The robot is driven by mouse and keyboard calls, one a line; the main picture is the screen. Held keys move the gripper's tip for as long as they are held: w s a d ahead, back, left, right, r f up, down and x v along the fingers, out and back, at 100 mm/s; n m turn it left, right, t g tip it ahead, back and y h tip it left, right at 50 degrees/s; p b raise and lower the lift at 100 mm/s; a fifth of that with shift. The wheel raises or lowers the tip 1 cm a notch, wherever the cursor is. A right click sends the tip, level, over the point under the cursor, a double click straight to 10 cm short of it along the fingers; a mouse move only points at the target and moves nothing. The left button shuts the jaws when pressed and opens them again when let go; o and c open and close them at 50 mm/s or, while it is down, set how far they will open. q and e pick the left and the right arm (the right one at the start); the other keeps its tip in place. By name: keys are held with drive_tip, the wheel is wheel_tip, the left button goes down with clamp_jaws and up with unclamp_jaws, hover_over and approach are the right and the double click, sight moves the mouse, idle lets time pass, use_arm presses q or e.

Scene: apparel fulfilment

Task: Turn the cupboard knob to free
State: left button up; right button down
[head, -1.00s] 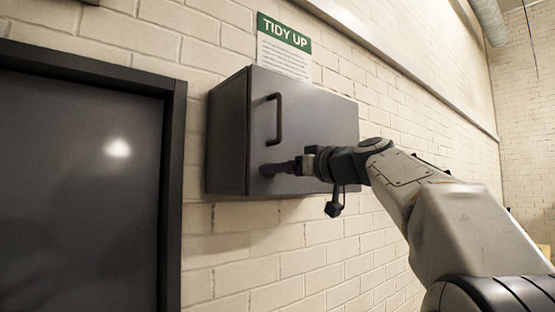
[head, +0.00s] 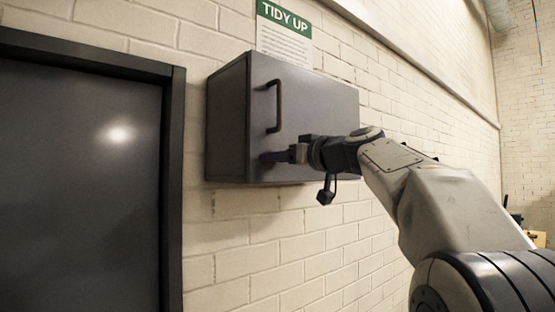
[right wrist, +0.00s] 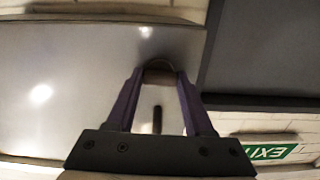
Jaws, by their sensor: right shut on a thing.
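The grey wall cupboard (head: 320,105) hangs on the brick wall with its door shut. A dark bar handle (head: 275,106) stands upright on the door near its left edge. My right gripper (head: 264,157) is at the door's lower left, below the handle. In the right wrist view its purple fingers (right wrist: 158,78) are closed around the small round knob (right wrist: 158,66), and only the knob's rounded end shows. In the head view the fingers hide the knob, so its angle cannot be read. My left gripper is out of view.
A dark framed door or panel (head: 80,190) fills the left side. A green and white TIDY UP sign (head: 284,35) is on the wall above the cupboard. An EXIT sign (right wrist: 265,152) shows upside down in the right wrist view. The wall below the cupboard is clear.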

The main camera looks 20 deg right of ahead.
drive_tip(key=m, duration=1.7)
drive_tip(key=shift+r, duration=0.1)
drive_tip(key=shift+m, duration=0.4)
drive_tip(key=shift+c, duration=1.4)
unclamp_jaws()
